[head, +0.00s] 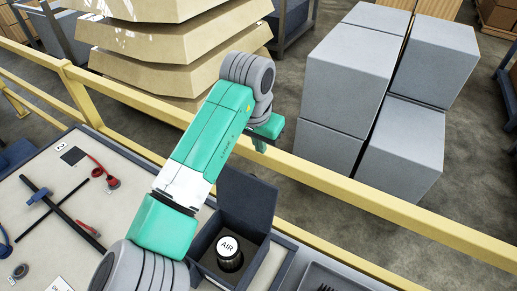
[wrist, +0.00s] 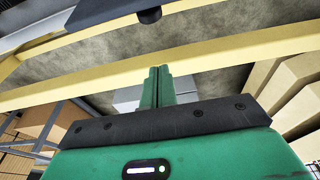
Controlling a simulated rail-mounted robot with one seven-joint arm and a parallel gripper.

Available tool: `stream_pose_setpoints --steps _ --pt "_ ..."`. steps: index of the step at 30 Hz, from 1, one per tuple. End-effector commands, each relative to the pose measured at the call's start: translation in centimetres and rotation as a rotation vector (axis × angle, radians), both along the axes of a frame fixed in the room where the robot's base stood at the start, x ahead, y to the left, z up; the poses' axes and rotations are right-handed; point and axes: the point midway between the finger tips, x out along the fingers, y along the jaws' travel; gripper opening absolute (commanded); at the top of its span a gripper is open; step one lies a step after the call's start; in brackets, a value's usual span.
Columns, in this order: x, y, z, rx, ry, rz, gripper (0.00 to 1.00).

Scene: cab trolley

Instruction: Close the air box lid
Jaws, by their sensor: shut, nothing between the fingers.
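The air box (head: 262,262) is a dark grey open box at the lower middle of the head view. Its lid (head: 247,203) stands raised at the far side. A black round item with a white AIR label (head: 229,248) sits inside. My gripper (head: 260,146) is green and is above and beyond the raised lid, apart from it in the picture. Its two fingers are together and empty in the wrist view (wrist: 157,86). A dark panel with a small black knob (wrist: 148,15) crosses the top of the wrist view; I cannot tell if it is the lid.
A yellow rail (head: 340,190) runs behind the trolley. Grey boxes (head: 350,80) and stacked tan trays (head: 150,60) stand beyond it. Red tools (head: 105,172) and black rods lie on the pale panel at left. A dark tray (head: 335,280) is at lower right.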

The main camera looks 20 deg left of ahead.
Motion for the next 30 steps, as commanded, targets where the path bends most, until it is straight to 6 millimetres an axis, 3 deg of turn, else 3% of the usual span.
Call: stream_pose_setpoints --steps 1,9,18,30 --pt "0.2 0.0 -1.5 0.000 0.003 0.001 0.00" --pt "1.4 -0.2 -7.2 0.001 0.000 0.001 0.00" --pt "-2.2 0.3 -6.2 0.001 -0.003 0.000 0.00" --pt "-2.6 0.3 -6.1 0.000 -0.003 -0.001 0.00"
